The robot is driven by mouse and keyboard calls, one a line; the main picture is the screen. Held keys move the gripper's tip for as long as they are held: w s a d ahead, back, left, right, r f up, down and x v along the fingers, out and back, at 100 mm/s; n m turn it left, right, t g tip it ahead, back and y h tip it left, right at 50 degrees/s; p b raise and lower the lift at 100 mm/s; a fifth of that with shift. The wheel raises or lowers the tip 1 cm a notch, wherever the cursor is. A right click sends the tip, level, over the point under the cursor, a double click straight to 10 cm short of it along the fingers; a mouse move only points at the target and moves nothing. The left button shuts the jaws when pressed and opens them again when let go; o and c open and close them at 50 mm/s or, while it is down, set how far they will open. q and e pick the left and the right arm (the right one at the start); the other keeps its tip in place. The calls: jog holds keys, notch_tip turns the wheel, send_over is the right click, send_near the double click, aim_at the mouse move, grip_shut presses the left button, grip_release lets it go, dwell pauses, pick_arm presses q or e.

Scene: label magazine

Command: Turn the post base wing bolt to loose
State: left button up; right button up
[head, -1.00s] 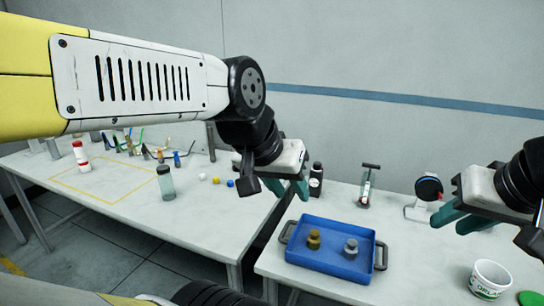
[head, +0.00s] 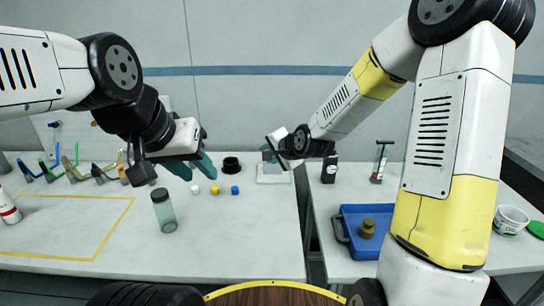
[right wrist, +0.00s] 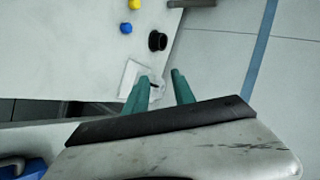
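A pale flat base plate (head: 273,179) lies at the right end of the left table, partly behind my right gripper. It looks like the post base. In the right wrist view the plate (right wrist: 130,72) lies beyond the fingers, partly covered by one of them. A small dark part shows at its edge; I cannot make out the wing bolt or its setting. My right gripper (head: 268,153) is over the plate, its teal fingers apart and empty (right wrist: 160,92). My left gripper (head: 192,168) hangs open and empty over the left table, left of the plate.
A black ring-shaped piece (head: 231,165) stands left of the plate. White, yellow and blue (head: 235,190) small pieces and a clear jar (head: 163,210) are nearer. A gap separates the tables; a blue tray (head: 352,214) and a black bottle (head: 329,168) are on the right one.

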jog(key=w+a+f+m+t+y, duration=0.2)
jog(key=w+a+f+m+t, duration=0.2)
jog(key=w+a+f+m, duration=0.45)
jog(key=d+f+m+t+h, duration=0.4)
jog(key=d+m+h, duration=0.45)
jog(key=m, duration=0.95)
jog(key=w, duration=0.7)
jog(key=shift+w+d+r+y, duration=0.2)
jog(key=shift+d+y, duration=0.05)
jog(key=shift+y, duration=0.2)
jog(key=shift+m, duration=0.25)
jog(key=shift+c, duration=0.4)
grip_shut()
